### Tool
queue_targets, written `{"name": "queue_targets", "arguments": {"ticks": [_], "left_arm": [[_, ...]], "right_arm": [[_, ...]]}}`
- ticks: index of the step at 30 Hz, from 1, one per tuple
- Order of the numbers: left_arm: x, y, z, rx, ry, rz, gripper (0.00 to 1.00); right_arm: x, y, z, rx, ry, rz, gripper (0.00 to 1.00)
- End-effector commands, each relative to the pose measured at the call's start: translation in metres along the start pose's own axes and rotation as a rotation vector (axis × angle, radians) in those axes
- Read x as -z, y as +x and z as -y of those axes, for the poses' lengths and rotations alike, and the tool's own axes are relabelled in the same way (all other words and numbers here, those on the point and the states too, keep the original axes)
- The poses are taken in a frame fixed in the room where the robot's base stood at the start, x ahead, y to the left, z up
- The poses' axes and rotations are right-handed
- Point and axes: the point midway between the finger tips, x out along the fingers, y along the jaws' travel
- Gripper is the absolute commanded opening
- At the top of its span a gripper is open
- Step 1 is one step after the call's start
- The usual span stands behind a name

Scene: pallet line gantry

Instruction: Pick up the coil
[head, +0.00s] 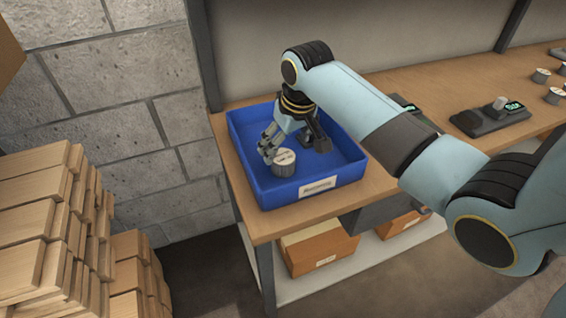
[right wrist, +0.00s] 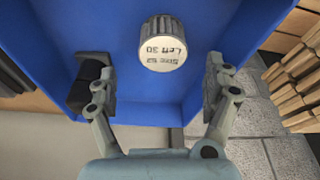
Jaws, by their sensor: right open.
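The coil (head: 283,162) is a small grey-white cylinder with a ribbed side, standing in the blue bin (head: 262,191) on the workbench. In the right wrist view the coil (right wrist: 162,44) shows its lettered top, ahead of the fingertips and between their lines. My right gripper (head: 268,146) is inside the bin, pointing down just behind the coil. In the right wrist view my right gripper (right wrist: 160,80) has its fingers spread wide with nothing between them. Whether a finger touches the coil cannot be told. My left gripper is not in view.
The bin's walls (head: 343,187) surround the gripper and coil. Stacked wooden planks (head: 35,225) stand at the left by a block wall. Scales (head: 490,117) and several similar cylinders (head: 541,75) sit farther right on the wooden bench (head: 440,85). Cardboard boxes (head: 318,247) lie below.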

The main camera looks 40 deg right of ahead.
Motion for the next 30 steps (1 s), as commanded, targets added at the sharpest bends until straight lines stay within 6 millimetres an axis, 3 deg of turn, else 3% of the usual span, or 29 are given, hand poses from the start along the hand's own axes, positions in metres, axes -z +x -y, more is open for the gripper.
{"name": "queue_targets", "arguments": {"ticks": [12,21,30], "left_arm": [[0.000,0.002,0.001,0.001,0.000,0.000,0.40],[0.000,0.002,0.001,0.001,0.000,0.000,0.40],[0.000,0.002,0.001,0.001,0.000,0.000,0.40]], "right_arm": [[-0.009,0.051,0.004,0.000,0.000,0.001,0.84],[-0.009,0.056,0.004,0.000,-0.001,-0.001,0.83],[-0.009,0.056,0.004,0.000,-0.001,0.000,0.44]]}}
